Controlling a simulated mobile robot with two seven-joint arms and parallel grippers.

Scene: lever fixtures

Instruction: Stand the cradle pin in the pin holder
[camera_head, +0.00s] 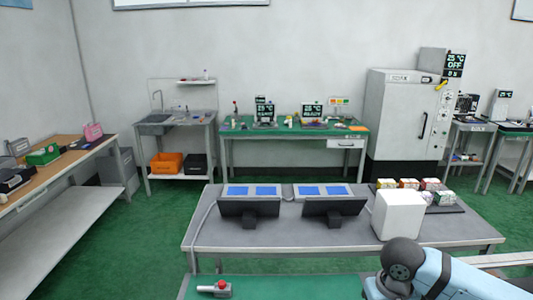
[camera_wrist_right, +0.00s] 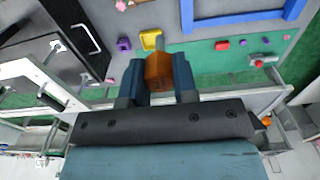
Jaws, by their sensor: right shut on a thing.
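My right gripper (camera_wrist_right: 158,68) is shut on an orange block-like piece (camera_wrist_right: 158,74) in the right wrist view. The piece sits between the two blue-grey fingers; its far end is partly hidden. I cannot tell for sure whether this is the cradle pin. Several small coloured parts lie beyond it, among them a yellow piece (camera_wrist_right: 150,39) and a purple one (camera_wrist_right: 124,44). I cannot make out which of these, if any, is the pin holder. In the head view my right arm enters at the bottom right, its gripper out of frame. My left gripper is not in view.
In the head view a grey table (camera_head: 275,236) with two black screens and a white box (camera_head: 398,214) stands ahead. A green bench edge with a red-knobbed fixture (camera_head: 216,288) is at the bottom. A blue frame (camera_wrist_right: 240,16) shows in the right wrist view.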

